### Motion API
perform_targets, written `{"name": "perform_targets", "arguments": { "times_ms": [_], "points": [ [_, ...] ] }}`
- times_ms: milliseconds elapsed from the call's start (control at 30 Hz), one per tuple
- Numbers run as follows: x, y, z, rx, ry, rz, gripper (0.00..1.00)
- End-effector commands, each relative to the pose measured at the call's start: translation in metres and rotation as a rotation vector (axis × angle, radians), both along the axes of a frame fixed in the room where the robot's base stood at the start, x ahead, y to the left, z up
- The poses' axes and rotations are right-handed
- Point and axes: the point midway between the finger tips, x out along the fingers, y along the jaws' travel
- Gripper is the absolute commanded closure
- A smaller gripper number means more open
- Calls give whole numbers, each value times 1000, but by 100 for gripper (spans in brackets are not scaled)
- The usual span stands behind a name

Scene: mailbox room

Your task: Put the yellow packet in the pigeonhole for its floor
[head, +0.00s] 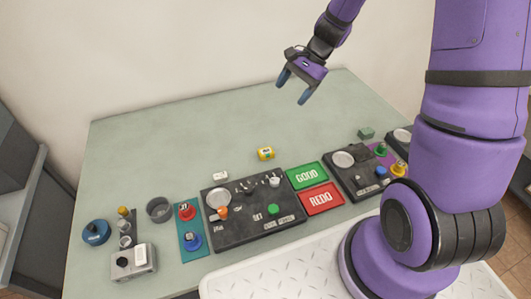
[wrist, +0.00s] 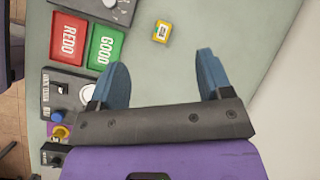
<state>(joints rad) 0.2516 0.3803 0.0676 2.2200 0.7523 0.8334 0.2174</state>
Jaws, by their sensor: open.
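A small yellow packet (head: 265,153) with a pale, dark-marked label lies on the green-grey table, behind the black board and the green GOOD tray. It also shows in the wrist view (wrist: 161,31), beyond my fingertips and apart from them. Its label is too small to read. My gripper (head: 293,92) is open and empty, high above the back of the table. Its two blue fingers (wrist: 163,65) are spread in the wrist view. I cannot make out any pigeonhole in either view.
A green GOOD tray (head: 307,175) and a red REDO tray (head: 322,198) lie between two black boards (head: 252,232) with knobs and dishes. A blue round pot (head: 96,232) and grey box (head: 133,262) stand at left. The table's back (head: 190,135) is clear.

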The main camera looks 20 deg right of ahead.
Motion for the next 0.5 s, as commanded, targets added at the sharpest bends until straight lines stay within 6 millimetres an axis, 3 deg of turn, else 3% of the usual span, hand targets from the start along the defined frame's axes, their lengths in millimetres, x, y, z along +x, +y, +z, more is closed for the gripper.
{"name": "perform_targets", "arguments": {
  "times_ms": [33, 300, 500],
  "points": [
    [5, -3, -17, 22, 36, -39, 28],
    [26, -12, -102, 125, 199, -252, 28],
    [32, -16, -154, 181, 297, -385, 28]
  ]
}}
